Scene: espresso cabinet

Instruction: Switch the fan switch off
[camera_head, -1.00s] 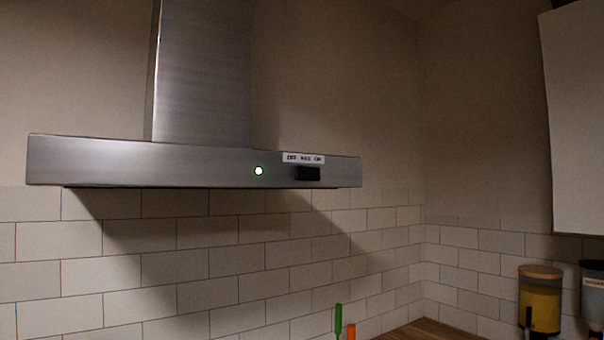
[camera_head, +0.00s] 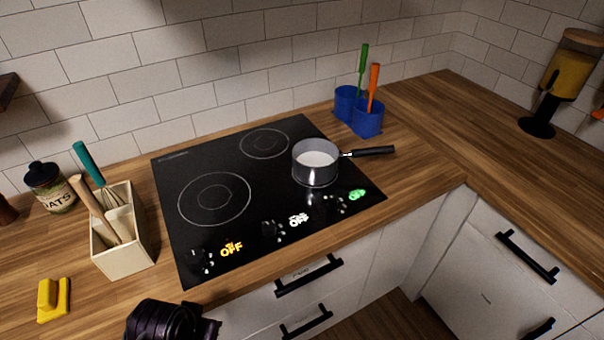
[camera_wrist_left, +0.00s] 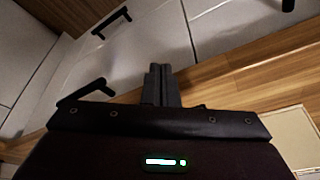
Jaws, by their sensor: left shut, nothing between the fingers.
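The range hood and its fan switch are outside the current head view, so the switch position is hidden now. My left gripper shows in the left wrist view (camera_wrist_left: 160,72) with its two dark fingers together, shut and empty. It hangs in front of the white cabinet fronts and the wooden counter edge. A dark part of my left arm shows at the bottom of the head view, in front of the counter. My right gripper is in neither view.
A black cooktop (camera_head: 225,225) lies in the wooden counter (camera_head: 420,130), with a pot (camera_head: 315,165) on its right side. A utensil box (camera_head: 120,240), a jar (camera_head: 48,188), a yellow object (camera_head: 53,300) and blue cups (camera_head: 367,118) stand around it. Drawer handles (camera_head: 308,277) protrude below.

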